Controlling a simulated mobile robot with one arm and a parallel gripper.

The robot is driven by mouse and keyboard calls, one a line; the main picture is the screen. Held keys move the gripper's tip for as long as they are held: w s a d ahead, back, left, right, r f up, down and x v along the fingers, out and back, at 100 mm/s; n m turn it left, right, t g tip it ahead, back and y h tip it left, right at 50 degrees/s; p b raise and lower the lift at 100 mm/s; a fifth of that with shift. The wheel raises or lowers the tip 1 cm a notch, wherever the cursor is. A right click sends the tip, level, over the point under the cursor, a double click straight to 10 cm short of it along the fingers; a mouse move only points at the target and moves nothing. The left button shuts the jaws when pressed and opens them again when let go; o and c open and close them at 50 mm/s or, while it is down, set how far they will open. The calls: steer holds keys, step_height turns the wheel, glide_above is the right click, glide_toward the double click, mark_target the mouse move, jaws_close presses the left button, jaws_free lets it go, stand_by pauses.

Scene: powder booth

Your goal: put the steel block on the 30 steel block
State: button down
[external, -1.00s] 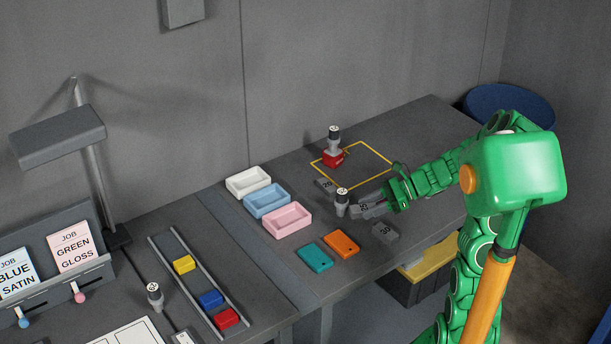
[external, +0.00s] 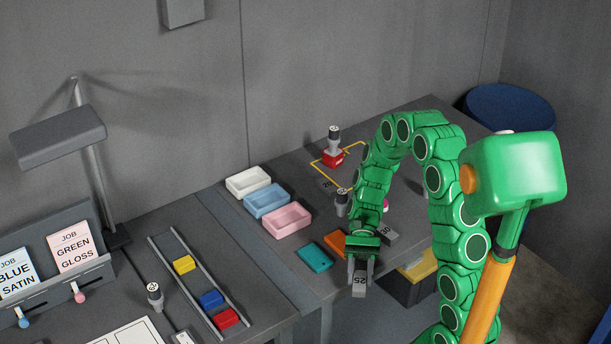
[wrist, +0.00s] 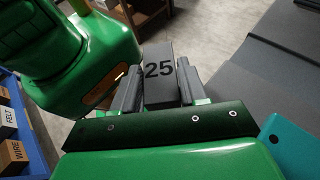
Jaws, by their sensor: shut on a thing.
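My gripper (external: 361,271) is shut on a grey steel block marked 25 (external: 359,284). In the wrist view the same block (wrist: 159,70) sits between the two fingers, its number facing the camera. The gripper and block are out at the front edge of the table, with floor showing behind the block in the wrist view. The grey 30 steel block (external: 389,232) lies on the table near the front edge, behind and to the right of my gripper. Its top looks bare. Another grey block marked 20 (external: 327,185) lies further back.
A teal tag (external: 315,257) and a partly hidden orange tag (external: 335,240) lie left of my arm. A grey knobbed piece (external: 341,203) and a red block with a knobbed piece (external: 333,157) stand behind. White, blue and pink trays (external: 287,220) are left.

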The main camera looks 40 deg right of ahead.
steer(key=s+d+n+g+h, duration=0.1)
steer(key=s+d+n+h, duration=0.75)
steer(key=n+h, duration=0.8)
steer(key=w+d+r+n+t+h, duration=0.3)
steer(key=r+n+t, duration=0.2)
steer(key=r+t, duration=0.15)
steer(key=w+d+r+n+t+h, duration=0.2)
steer(key=d+r+n+t+h, duration=0.1)
steer(key=r+n+t, duration=0.3)
steer(key=m+g, duration=0.1)
steer(key=g, duration=0.1)
glide_above(382, 226)
steer(key=s+a, duration=0.2)
steer(key=shift+t, duration=0.25)
steer(key=shift+f, duration=5.85)
steer(key=shift+f, duration=0.1)
